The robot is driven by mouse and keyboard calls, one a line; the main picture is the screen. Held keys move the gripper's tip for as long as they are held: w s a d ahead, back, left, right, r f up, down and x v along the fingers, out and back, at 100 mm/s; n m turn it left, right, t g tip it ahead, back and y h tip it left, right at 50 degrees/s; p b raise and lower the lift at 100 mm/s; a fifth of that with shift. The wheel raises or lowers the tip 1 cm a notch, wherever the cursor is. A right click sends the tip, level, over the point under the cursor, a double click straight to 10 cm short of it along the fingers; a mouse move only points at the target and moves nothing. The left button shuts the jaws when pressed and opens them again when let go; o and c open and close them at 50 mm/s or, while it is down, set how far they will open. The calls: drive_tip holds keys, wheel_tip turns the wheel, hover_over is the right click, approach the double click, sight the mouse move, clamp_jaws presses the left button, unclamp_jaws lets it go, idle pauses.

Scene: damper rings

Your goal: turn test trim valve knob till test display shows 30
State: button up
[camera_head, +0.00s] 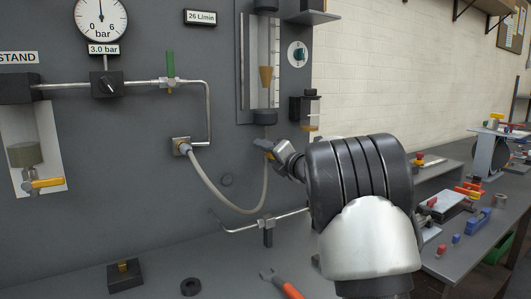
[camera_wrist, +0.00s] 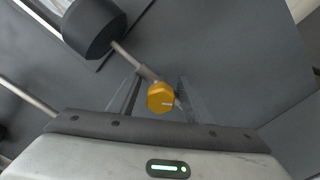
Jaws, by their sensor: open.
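The trim valve knob (camera_wrist: 160,97) is orange-yellow and faceted, with a pale mark pointing right in the wrist view. It sits on a small metal valve on the pipe below a thick black fitting. My gripper (camera_wrist: 158,88) is open, its two dark fingers on either side of the knob with visible gaps. In the head view a bit of yellow shows at the gripper's end, and my arm hides much of the gripper. The display (camera_head: 201,17) reads 26 L/min.
The flow tube (camera_head: 262,65) stands above the valve on the grey panel. A hose (camera_head: 215,200) loops left of my gripper. A round gauge (camera_head: 101,17) and a 3.0 bar display (camera_head: 103,49) are at upper left. A cluttered bench (camera_head: 450,265) stands right.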

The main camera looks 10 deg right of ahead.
drive_tip(key=shift+s+d, duration=0.25)
drive_tip(key=shift+s, duration=0.3)
drive_tip(key=shift+s, duration=0.1)
drive_tip(key=shift+v, duration=2.95)
